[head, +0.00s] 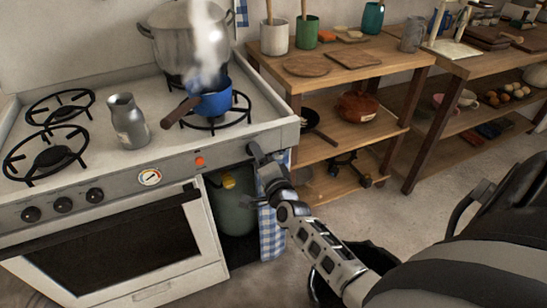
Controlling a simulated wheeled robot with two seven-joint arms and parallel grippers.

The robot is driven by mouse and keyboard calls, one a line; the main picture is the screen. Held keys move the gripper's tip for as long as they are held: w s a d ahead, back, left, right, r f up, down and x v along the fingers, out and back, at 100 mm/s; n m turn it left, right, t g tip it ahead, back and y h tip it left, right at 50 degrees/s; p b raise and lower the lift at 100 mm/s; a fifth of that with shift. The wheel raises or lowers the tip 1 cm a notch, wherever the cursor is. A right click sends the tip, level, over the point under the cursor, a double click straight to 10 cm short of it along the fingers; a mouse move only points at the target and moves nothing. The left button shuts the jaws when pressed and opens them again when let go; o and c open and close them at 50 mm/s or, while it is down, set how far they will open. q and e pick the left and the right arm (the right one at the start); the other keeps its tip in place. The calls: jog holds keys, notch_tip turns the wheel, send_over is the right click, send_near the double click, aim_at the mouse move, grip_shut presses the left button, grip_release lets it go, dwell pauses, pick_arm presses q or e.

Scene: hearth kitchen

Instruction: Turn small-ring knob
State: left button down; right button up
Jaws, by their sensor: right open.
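The white stove (250,134) stands at the left, with a grey front panel. Three dark knobs show at the panel's left: one (31,214), a second (62,205) and a third (95,195). I cannot tell which knob is the small-ring one; any knob behind my right gripper is hidden. My right gripper (257,153) is open, its fingertips at the panel's right end. I cannot tell whether they touch it. A blue saucepan (214,103) sits on the front right burner (237,115), steam rising above it. My left gripper is out of view.
A large steel pot (185,45) and a grey jug (128,122) stand on the stove. A gas bottle (232,205) and a checked cloth (270,235) are below my right gripper. Wooden shelves (350,70) stand close at right. The floor between is partly clear.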

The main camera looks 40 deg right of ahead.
jog(key=v, duration=1.4)
jog(key=shift+s, duration=0.2)
jog(key=s+a+f+n+g+y, duration=0.2)
jog(key=s+a+n+g+y, duration=0.1)
jog(key=a+n, duration=0.5)
jog(key=s+a+f+n+g+y, duration=0.3)
jog(key=s+a+n, duration=0.3)
jog(key=n, duration=0.6)
jog(key=shift+s+a+f+g+y, duration=0.15)
jog(key=shift+a+f+g+y, duration=0.2)
jog(key=shift+a+y, duration=0.65)
jog(key=shift+a+r, duration=0.1)
jog(key=shift+a, duration=0.1)
